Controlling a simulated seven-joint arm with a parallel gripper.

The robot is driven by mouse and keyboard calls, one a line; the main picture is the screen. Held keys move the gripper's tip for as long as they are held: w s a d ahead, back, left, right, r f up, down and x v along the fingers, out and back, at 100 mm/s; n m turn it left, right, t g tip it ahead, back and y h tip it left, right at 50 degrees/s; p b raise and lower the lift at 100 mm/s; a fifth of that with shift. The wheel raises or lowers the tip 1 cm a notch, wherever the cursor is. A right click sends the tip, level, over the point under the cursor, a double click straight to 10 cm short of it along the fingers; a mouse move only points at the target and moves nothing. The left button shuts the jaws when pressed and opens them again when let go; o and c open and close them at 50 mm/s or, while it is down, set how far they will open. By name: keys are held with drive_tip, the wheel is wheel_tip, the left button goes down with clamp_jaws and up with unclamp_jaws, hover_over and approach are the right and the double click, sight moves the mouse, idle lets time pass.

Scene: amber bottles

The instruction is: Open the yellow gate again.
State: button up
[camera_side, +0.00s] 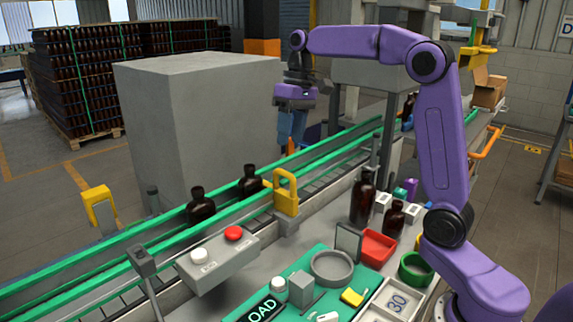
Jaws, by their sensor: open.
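The yellow gate (286,192) stands at the near edge of the conveyor, an upright yellow frame with a handle-like top. A short yellow piece extends from it leftward toward the lane. One amber bottle (250,183) stands on the conveyor just left of that piece; I cannot tell if they touch. A second amber bottle (201,207) stands further left on the conveyor. My gripper (292,106) is open and empty, pointing down, above and behind the gate in the picture and well clear of it. Its fingertips are small and hard to make out.
Green rails (335,147) line the conveyor. A button box (216,262) with white and red buttons stands at the front. Amber bottles (363,203), a red tray (378,248) and a grey ring (332,268) crowd the bench. A large grey block (200,120) stands behind.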

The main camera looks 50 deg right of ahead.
hover_over(276, 187)
drive_tip(key=s+d, duration=0.1)
drive_tip(key=s, duration=0.2)
drive_tip(key=f, duration=0.7)
drive_tip(key=shift+w+f, duration=0.2)
drive_tip(key=shift+f, duration=0.2)
clamp_jaws()
